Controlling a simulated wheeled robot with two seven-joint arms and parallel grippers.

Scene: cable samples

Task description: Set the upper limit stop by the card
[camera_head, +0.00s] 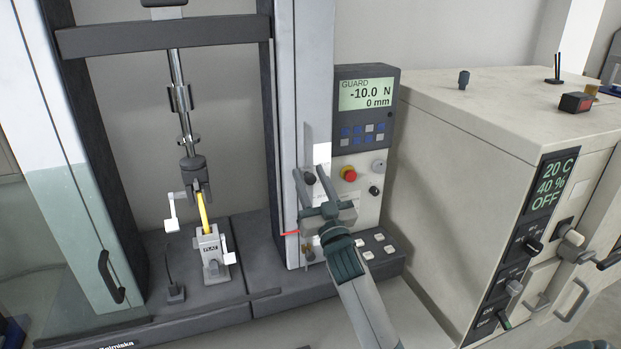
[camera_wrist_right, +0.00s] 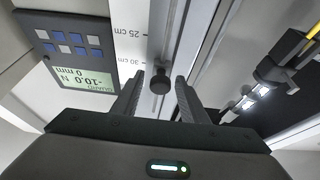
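A dark round knob (camera_wrist_right: 160,84), which looks like the upper limit stop, sits on a pale rail beside a scale (camera_wrist_right: 131,45) marked 25 cm and 30 cm. My right gripper (camera_wrist_right: 161,78) is open, with one finger on each side of the knob and a visible gap to it. In the head view my right gripper (camera_head: 309,172) is raised in front of the tester's right column (camera_head: 311,70), and the knob (camera_head: 309,178) shows between its fingers. A plain white patch (camera_head: 322,153) on the column may be the card; no writing is legible. My left gripper is not in view.
The control panel (camera_head: 364,108) reads GUARD, -10.0 N, 0 mm, with a red button (camera_head: 348,173) close right of my gripper. A red pointer (camera_head: 290,233) is lower on the column. Grips hold a yellow sample (camera_head: 203,210) at left. A beige cabinet (camera_head: 450,190) stands right.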

